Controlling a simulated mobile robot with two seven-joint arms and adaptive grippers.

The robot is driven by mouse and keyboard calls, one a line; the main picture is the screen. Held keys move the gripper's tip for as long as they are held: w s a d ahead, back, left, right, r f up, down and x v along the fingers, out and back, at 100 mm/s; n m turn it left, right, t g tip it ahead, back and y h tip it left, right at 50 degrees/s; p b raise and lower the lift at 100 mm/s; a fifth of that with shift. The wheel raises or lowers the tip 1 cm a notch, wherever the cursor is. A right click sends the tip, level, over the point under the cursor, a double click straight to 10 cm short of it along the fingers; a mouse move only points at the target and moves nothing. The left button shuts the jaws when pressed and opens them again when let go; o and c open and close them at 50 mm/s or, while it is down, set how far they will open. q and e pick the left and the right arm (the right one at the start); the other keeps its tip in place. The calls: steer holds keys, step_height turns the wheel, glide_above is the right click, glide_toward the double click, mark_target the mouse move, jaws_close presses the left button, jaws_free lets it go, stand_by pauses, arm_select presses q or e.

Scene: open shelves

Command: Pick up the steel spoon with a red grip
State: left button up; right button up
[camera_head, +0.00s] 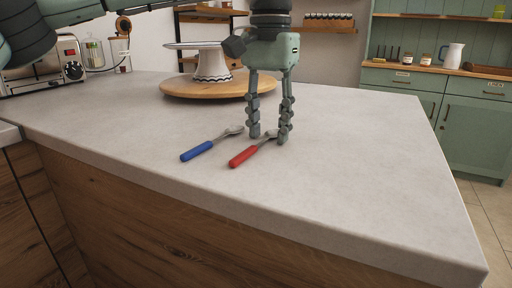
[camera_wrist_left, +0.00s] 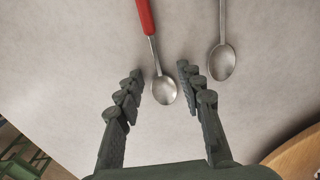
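The steel spoon with a red grip (camera_head: 244,156) lies on the counter, its bowl pointing back and right. In the left wrist view its red grip (camera_wrist_left: 146,17) is at the top and its steel bowl (camera_wrist_left: 164,90) lies between the fingertips. A second spoon with a blue grip (camera_head: 197,151) lies to its left; its steel bowl (camera_wrist_left: 222,63) shows right of my fingers in the wrist view. My left gripper (camera_head: 268,138) points down over the red spoon's bowl end, fingers apart, holding nothing. It also shows in the wrist view (camera_wrist_left: 160,76). My right gripper is not in view.
A round wooden board (camera_head: 217,90) with a white cake stand (camera_head: 212,66) stands behind the spoons. A toaster (camera_head: 50,68) is at the back left. The counter (camera_head: 350,170) is clear to the right and in front.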

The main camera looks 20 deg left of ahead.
arm_select(q)
steer(key=shift+f, duration=0.2)
steer(key=shift+c, duration=0.5)
steer(key=c, duration=0.8)
steer(key=shift+o, duration=0.2)
